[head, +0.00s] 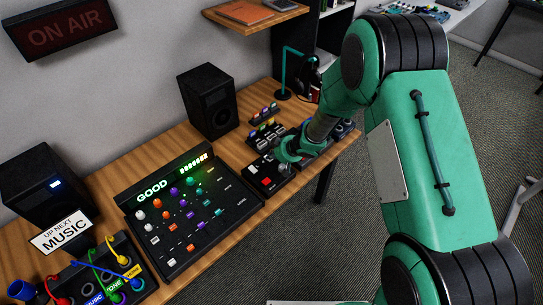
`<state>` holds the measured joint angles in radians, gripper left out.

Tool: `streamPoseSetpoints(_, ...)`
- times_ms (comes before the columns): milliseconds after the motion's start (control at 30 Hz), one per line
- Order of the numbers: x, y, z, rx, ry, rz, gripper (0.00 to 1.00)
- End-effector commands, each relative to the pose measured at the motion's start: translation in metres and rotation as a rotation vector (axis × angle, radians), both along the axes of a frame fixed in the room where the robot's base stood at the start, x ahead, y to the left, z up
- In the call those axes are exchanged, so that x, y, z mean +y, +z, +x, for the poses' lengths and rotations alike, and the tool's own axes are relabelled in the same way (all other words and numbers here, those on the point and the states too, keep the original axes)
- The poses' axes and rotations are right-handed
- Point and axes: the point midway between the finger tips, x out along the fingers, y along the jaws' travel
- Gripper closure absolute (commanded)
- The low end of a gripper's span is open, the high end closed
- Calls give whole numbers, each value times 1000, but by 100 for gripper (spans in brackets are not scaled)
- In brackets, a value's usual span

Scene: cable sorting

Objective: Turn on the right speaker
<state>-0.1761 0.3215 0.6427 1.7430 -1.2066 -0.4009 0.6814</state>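The right speaker (226,116) is a black box standing upright at the back of the wooden desk, by the wall. I see no lit light on its front. The left speaker (27,180) is a similar black box with a lit blue-white light on its front. My gripper (280,168) is low over the desk, to the right of and nearer than the right speaker, at a small black box with red and white buttons (266,178). My wrist partly covers the gripper; its fingers are too small to tell open from shut, or whether they touch the box.
A mixer panel (188,232) reading "GOOD" lies between the speakers. A cable box (105,282) with coloured plugs and an "UP NEXT MUSIC" sign (64,238) are at lower left. Small racks (266,133) and a headphone stand (284,94) are behind my gripper. A shelf (258,27) hangs above.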

Motion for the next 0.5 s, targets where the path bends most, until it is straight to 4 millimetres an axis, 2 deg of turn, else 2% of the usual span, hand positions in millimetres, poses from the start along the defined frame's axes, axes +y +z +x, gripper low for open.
streamPoseSetpoints(267, -1, -9, -4, -70, 1, 84, 100)
streamPoseSetpoints(500, 0, -8, -3, -78, 4, 89, 100)
